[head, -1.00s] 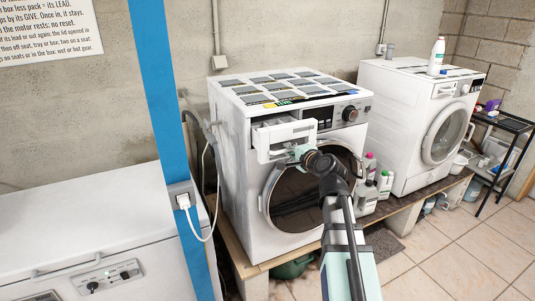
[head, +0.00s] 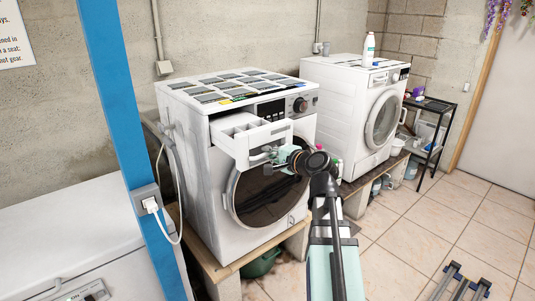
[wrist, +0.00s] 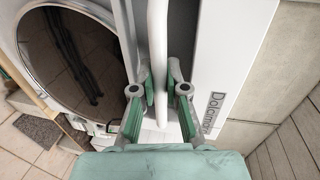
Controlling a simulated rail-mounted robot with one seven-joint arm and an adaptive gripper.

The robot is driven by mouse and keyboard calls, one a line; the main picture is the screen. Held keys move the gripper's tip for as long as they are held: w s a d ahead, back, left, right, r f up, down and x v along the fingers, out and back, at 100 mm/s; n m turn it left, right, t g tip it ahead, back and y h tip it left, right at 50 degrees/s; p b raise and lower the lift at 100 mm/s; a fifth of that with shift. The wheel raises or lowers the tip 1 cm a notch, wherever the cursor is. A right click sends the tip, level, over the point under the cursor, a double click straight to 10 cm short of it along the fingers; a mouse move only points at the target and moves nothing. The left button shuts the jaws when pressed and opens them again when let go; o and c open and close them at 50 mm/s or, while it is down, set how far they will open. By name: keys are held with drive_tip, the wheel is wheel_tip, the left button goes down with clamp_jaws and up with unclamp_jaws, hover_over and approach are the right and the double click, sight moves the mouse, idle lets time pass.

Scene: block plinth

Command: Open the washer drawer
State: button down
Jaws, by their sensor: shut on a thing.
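The washer (head: 205,205) stands left of centre in the head view, with its round dark door at the front. Its white detergent drawer (head: 262,141) sticks out at the upper left of the front, and its inner compartments show from above. My gripper (head: 283,155) is at the drawer's front. In the wrist view the green fingers of my gripper (wrist: 162,92) are shut around the white bar of the drawer handle (wrist: 158,50), one finger on each side. The round washer door (wrist: 75,65) shows at the left there.
A second white machine (head: 345,125) stands to the right, with a white bottle (head: 369,48) on top. A blue post (head: 118,110) and a white chest unit (head: 60,240) are at the left. A black shelf (head: 432,125) stands at the right. The tiled floor (head: 410,245) is mostly clear.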

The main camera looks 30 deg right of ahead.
drive_tip(key=c, duration=1.4)
unclamp_jaws()
drive_tip(key=shift+c, duration=0.2)
drive_tip(key=shift+s, duration=0.1)
drive_tip(key=v, duration=0.7)
drive_tip(key=shift+s, duration=0.15)
